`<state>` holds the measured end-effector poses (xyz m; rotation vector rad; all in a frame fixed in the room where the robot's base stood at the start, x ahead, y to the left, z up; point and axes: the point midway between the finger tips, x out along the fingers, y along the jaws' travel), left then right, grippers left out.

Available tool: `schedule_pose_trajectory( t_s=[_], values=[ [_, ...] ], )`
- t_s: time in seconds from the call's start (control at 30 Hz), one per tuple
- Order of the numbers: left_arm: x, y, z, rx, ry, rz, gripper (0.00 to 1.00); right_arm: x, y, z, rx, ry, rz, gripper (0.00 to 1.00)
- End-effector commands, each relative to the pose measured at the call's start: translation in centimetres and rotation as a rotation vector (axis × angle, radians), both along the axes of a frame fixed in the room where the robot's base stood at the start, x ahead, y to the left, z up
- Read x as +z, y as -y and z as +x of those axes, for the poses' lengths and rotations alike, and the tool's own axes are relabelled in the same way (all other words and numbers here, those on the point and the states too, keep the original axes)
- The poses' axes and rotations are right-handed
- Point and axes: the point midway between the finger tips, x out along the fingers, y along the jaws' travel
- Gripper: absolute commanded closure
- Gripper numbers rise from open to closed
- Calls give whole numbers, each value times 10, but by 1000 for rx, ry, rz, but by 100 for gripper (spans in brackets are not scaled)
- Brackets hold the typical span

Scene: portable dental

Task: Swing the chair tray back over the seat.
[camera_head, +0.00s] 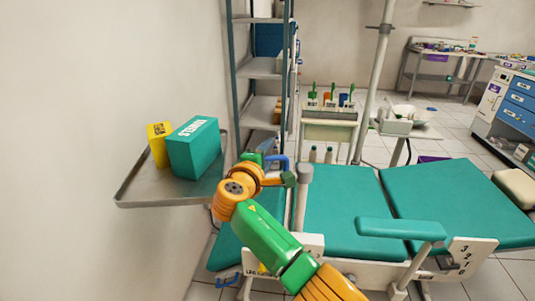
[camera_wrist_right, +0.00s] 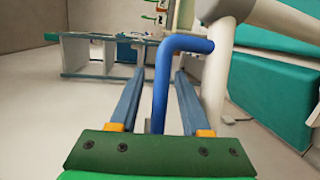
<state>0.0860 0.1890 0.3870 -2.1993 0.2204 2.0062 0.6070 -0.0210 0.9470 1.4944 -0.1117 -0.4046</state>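The chair tray (camera_head: 130,198) is a grey metal tray at the left, out to the side of the teal seat (camera_head: 342,212). It carries a teal box and a yellow box. My right gripper (camera_head: 274,162) is just right of the tray, beside the chair's pale post. In the right wrist view a bent blue handle (camera_wrist_right: 160,85) stands between the two fingers of my right gripper (camera_wrist_right: 160,80). The fingers are apart, with a visible gap on each side of the handle. How the handle joins the tray is hidden. My left gripper is not in view.
The teal box (camera_head: 194,148) and yellow box (camera_head: 159,145) stand on the tray near the wall. A metal shelf rack (camera_head: 262,68) stands behind. A teal armrest (camera_head: 400,229) rises at the chair's near side. The seat top is clear.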

Motion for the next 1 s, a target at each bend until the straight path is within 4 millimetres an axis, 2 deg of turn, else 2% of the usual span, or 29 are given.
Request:
schedule_pose_trajectory(
  t_s=[0.27, 0.7, 1.0],
  values=[
    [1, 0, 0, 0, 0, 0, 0, 1, -3, -7, 2, 0, 1, 53],
    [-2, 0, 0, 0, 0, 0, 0, 10, -22, -60, 1, -1, 1, 53],
    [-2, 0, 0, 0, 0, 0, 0, 12, -23, -66, -1, -1, -1, 53]
  ],
)
